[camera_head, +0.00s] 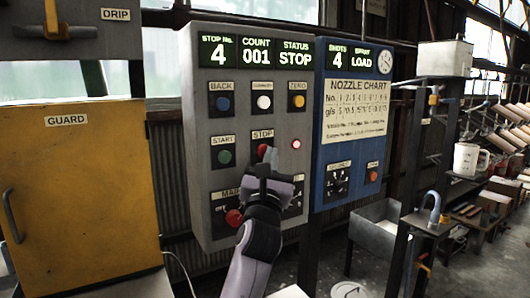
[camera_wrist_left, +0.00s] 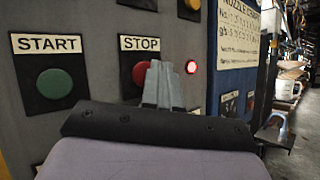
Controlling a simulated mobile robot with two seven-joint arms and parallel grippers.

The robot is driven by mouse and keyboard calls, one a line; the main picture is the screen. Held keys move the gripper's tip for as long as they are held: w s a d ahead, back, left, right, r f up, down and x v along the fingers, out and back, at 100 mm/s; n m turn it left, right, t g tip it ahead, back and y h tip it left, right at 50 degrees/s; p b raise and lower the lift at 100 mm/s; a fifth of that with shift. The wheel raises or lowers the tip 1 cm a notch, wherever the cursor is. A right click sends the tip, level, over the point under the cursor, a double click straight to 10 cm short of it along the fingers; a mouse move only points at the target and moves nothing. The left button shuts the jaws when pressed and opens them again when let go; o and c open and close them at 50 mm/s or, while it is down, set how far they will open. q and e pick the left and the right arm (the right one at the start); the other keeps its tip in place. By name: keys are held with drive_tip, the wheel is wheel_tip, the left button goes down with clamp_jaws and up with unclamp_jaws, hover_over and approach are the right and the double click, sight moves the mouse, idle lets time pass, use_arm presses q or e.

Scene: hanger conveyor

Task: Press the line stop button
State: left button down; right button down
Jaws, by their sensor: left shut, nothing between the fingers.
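The red stop button (camera_head: 262,150) sits under a STOP label on the grey control panel (camera_head: 199,110). In the left wrist view the stop button (camera_wrist_left: 140,73) shows just left of my fingertips, partly covered by them. My left gripper (camera_head: 268,158) is shut and empty, its tips at the button's lower right in the picture. I cannot tell whether the tips touch it. The panel's status display (camera_head: 296,53) reads STOP, and a small red lamp (camera_head: 296,144) beside the button is lit. My right gripper is not in view.
The green start button (camera_head: 225,157) is left of the stop button. A red knob (camera_head: 234,217) is below. A blue panel (camera_head: 325,150) stands at right, a yellow guard cabinet (camera_head: 80,200) at left. A grey bin (camera_head: 375,232) is lower right.

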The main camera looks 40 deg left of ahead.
use_arm(q)
drive_tip(key=d, duration=0.1)
drive_tip(key=s+d, duration=0.1)
drive_tip(key=d, duration=0.1)
drive_tip(key=s+d, duration=0.1)
drive_tip(key=d, duration=0.1)
drive_tip(key=shift+s+d, duration=0.1)
idle(0.6)
drive_tip(key=s+d+f+m+h+p, duration=0.15)
drive_tip(key=d+f+m+h, duration=0.3)
drive_tip(key=f+m, duration=0.5)
drive_tip(key=s+d+f+m+g+h, duration=0.1)
drive_tip(key=s+d+f+m+h, duration=0.3)
drive_tip(key=f+m, duration=0.55)
drive_tip(key=s+d+f+m+h, duration=0.2)
drive_tip(key=f+m+h, duration=0.5)
drive_tip(key=m, duration=0.4)
drive_tip(key=s+f+m+g, duration=0.4)
drive_tip(key=s+f+m, duration=0.2)
drive_tip(key=s+f, duration=0.2)
drive_tip(key=s+d+f+m+g+y+p, duration=0.1)
drive_tip(key=s+f+m+g, duration=0.4)
drive_tip(key=f, duration=0.8)
drive_tip(key=s, duration=0.3)
drive_tip(key=shift+s+m, duration=0.35)
drive_tip(key=shift+m, duration=0.05)
drive_tip(key=shift+d+f+y, duration=0.1)
drive_tip(key=shift+y, duration=0.15)
